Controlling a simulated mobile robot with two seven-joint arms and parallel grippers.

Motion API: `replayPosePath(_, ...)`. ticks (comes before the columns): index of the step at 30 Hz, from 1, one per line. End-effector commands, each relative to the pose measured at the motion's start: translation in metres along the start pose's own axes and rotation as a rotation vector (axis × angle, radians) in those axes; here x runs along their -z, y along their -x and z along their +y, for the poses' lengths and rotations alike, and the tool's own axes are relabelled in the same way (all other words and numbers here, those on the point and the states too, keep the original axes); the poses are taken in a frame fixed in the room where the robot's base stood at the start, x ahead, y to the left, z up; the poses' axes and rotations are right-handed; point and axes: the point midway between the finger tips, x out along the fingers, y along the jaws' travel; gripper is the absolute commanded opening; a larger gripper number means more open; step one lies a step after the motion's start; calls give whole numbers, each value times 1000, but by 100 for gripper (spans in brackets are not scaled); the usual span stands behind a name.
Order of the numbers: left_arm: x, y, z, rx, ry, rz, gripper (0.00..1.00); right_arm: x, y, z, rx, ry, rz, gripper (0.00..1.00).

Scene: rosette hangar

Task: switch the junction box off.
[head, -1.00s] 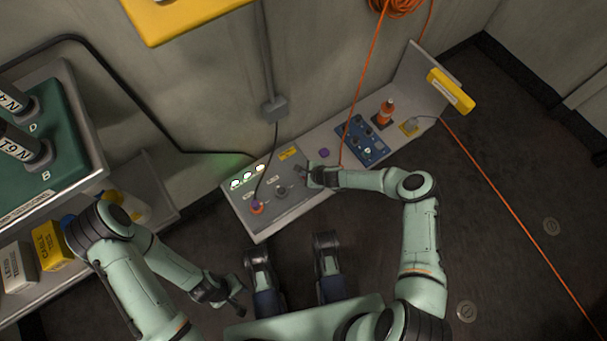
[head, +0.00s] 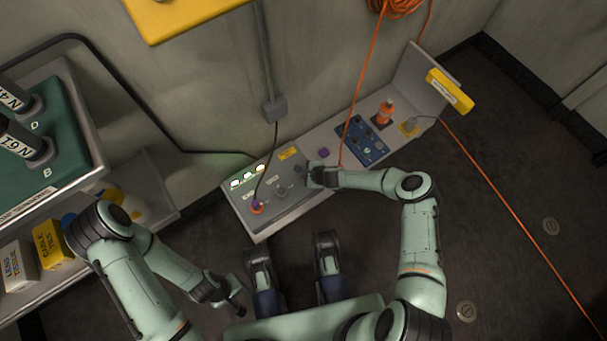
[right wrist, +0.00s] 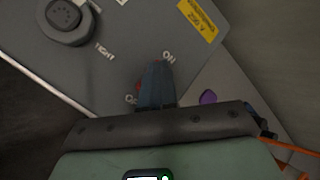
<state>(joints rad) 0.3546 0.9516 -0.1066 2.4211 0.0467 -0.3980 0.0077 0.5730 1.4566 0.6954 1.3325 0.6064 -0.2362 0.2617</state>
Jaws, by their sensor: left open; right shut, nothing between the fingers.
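The junction box (head: 290,207) is a grey sloped panel against the wall, with lit green-white lamps (head: 248,175), a yellow label (head: 289,153), a dark knob (head: 281,191) and a plugged cable. My right gripper (head: 307,176) is shut and empty at the panel's right part. In the right wrist view its fingers (right wrist: 157,85) lie over the panel between the ON mark (right wrist: 169,57) and a partly hidden mark starting with O. A bit of red shows beside the fingers; they hide most of the switch, so its position cannot be told. My left gripper (head: 238,298) is open, away from the box.
An orange cable hangs close to my right gripper. A shelf with boxes (head: 51,245) stands at the left.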

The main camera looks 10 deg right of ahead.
Motion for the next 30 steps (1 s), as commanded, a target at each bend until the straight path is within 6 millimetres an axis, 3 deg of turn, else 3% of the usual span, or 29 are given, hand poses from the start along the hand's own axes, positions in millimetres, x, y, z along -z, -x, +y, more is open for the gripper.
replayPosePath(3, 0, 0, 0, 0, 0, 0, 43, 9, -5, 8, -7, -1, 20, 0)
replayPosePath(30, -3, 6, 0, 0, 0, -1, 43, 6, 3, 5, -8, -4, 20, 0)
